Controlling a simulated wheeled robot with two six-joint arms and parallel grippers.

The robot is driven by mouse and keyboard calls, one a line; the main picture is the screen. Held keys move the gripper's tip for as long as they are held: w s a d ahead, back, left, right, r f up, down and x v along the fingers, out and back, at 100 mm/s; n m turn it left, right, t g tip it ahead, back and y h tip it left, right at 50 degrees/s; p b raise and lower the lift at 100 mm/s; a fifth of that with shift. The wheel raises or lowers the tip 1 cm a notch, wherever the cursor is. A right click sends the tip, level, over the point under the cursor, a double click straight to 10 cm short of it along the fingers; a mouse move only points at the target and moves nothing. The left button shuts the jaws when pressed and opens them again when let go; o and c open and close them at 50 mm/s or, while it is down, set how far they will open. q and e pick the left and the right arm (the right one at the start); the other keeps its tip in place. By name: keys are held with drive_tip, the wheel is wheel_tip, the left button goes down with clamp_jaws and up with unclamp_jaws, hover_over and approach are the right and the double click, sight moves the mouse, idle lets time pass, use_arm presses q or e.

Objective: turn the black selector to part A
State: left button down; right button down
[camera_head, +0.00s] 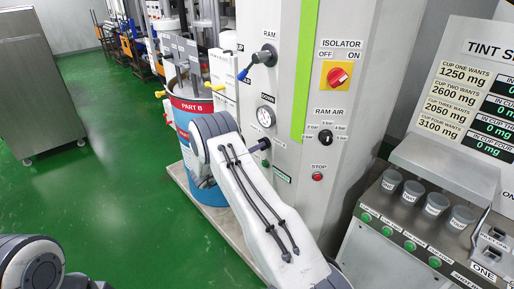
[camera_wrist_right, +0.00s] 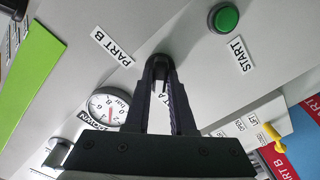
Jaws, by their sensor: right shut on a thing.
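The black selector (camera_wrist_right: 162,64) shows in the right wrist view on the grey panel, at the tips of my right gripper (camera_wrist_right: 163,76). The two fingers are closed in on it. The PART B label (camera_wrist_right: 113,46) is up and left of it. A label ending in A (camera_wrist_right: 165,98) shows in part between the fingers. Which way the selector points cannot be told, since the fingers cover most of it. In the head view my right arm reaches the panel (camera_head: 290,100) and its wrist hides most of the gripper. My left gripper is out of view.
A green START button (camera_wrist_right: 224,18) and a pressure gauge (camera_wrist_right: 107,107) flank the selector. On the panel are the RAM lever (camera_head: 262,57), the red isolator (camera_head: 338,76), the RAM AIR knob (camera_head: 325,136) and the red STOP button (camera_head: 317,176). A PART B drum (camera_head: 205,190) stands left.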

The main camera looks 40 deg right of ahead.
drive_tip(key=shift+a, duration=0.1)
idle(0.3)
drive_tip(key=c, duration=0.8)
unclamp_jaws()
drive_tip(key=shift+o, duration=0.2)
drive_tip(key=a+b, duration=0.3)
drive_tip(key=a, duration=0.7)
drive_tip(key=shift+s+a, duration=0.2)
drive_tip(key=shift+s, duration=0.2)
